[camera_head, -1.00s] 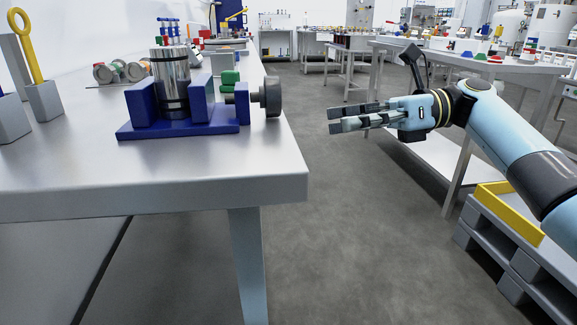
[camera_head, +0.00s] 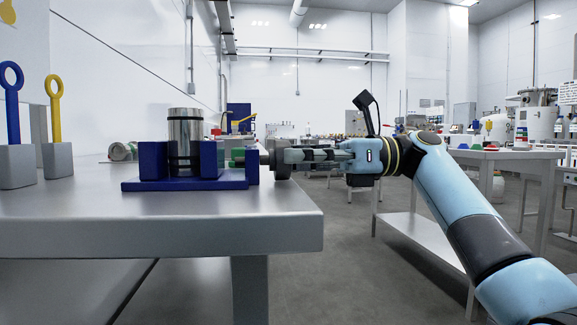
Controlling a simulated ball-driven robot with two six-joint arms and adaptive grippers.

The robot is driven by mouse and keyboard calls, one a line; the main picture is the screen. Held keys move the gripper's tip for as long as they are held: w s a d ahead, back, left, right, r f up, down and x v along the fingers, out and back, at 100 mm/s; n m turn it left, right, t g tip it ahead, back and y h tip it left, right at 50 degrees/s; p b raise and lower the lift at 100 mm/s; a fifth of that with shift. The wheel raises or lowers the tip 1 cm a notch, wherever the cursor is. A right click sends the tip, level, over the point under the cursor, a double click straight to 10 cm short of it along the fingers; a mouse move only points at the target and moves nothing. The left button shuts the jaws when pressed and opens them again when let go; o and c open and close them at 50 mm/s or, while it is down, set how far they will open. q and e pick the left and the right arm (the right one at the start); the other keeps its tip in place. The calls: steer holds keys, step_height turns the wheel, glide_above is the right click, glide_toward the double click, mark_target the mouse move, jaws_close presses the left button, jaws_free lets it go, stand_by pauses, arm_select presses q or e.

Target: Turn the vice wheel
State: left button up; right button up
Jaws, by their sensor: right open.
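The blue vice (camera_head: 190,183) stands on the metal table near its right edge, with a shiny steel cylinder (camera_head: 185,140) upright between its jaws. The dark vice wheel (camera_head: 281,170) sticks out to the right of the vice, past the table top, and is partly hidden behind my right gripper's fingers. My right gripper (camera_head: 290,156) reaches in from the right with its fingers pointing left, open, its tips at the wheel. I cannot tell whether they touch it. My left gripper is out of view.
The metal table (camera_head: 180,232) fills the lower left. Grey blocks with a blue ring handle (camera_head: 12,90) and a yellow ring handle (camera_head: 54,100) stand at its left. Another table (camera_head: 500,155) stands at the right. The floor between the tables is clear.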

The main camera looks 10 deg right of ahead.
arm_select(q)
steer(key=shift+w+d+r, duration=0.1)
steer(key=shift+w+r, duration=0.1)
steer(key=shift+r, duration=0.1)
arm_select(e)
steer(key=shift+a, duration=0.45)
steer(key=shift+c, duration=0.4)
steer(key=c, duration=1.1)
